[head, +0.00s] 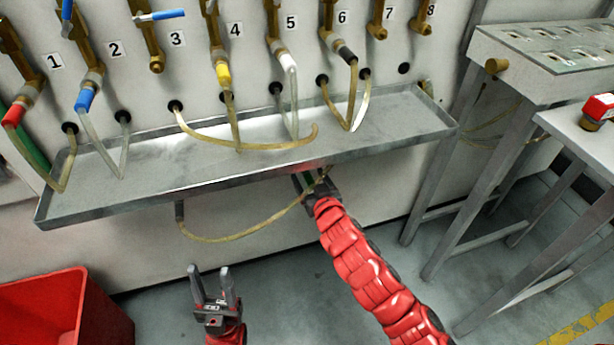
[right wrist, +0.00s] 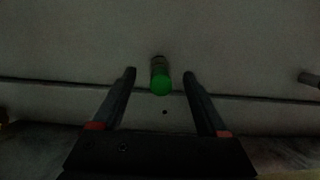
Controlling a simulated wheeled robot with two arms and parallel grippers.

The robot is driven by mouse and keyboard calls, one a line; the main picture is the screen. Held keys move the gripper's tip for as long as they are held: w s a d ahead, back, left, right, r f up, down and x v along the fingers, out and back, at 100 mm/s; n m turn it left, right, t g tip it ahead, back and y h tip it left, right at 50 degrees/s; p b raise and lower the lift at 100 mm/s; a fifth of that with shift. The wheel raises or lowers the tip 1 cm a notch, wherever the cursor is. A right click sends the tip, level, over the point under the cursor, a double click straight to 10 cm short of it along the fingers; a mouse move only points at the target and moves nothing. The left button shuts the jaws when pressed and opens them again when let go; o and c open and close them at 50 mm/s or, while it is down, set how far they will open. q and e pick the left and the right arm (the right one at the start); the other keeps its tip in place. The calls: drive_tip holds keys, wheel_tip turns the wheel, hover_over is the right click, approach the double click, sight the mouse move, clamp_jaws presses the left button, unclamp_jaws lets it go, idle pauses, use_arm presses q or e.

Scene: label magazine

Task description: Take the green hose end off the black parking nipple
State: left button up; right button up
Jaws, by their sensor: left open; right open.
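My right gripper (right wrist: 159,74) is open, with one finger on each side of the green end and a gap to both. In the head view my right gripper (head: 312,181) is under the front edge of the tray, and I cannot make out the green end there. My left gripper (head: 212,270) is open and empty, low in front of the wall.
The metal tray (head: 150,182) juts out above my right gripper. A yellowish hose (head: 235,237) hangs in a loop below it. Numbered valves with hoses line the wall above. A red bin (head: 50,310) stands at lower left, and a metal table (head: 520,85) at right.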

drive_tip(key=shift+x, duration=1.25)
drive_tip(key=shift+c, duration=0.2)
clamp_jaws()
drive_tip(key=shift+s, duration=0.1)
drive_tip(key=shift+f+p+v, duration=0.2)
drive_tip(key=shift+f+v, duration=0.05)
drive_tip(key=shift+v, duration=0.95)
drive_tip(key=shift+f+p+v, duration=0.15)
drive_tip(key=shift+f+v, duration=0.1)
drive_tip(key=shift+v, duration=0.95)
drive_tip(key=shift+s, duration=0.1)
